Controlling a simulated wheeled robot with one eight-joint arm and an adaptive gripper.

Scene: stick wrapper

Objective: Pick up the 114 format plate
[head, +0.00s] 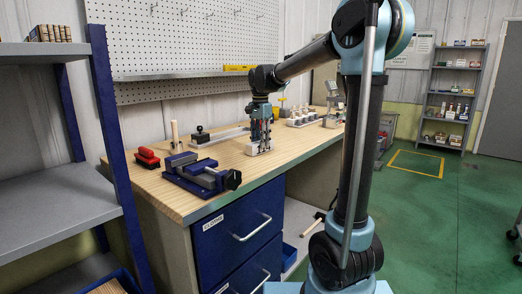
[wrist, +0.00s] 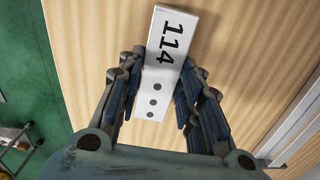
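The 114 format plate (wrist: 168,65) is a white slab with black "114" and several dark dots in the wrist view. It lies between the two fingers of my gripper (wrist: 160,85). The right fingers are right at its edge, and the left ones are very close; contact is not clear. In the head view my gripper (head: 260,142) points down at the wooden bench, with the white plate (head: 254,150) low between its fingers. I cannot tell whether the plate rests on the bench or is lifted.
A blue vise (head: 195,172) stands left of my gripper at the bench's front edge. Several white-topped pieces (head: 300,118) stand on the right. A pegboard (head: 180,40) closes the back.

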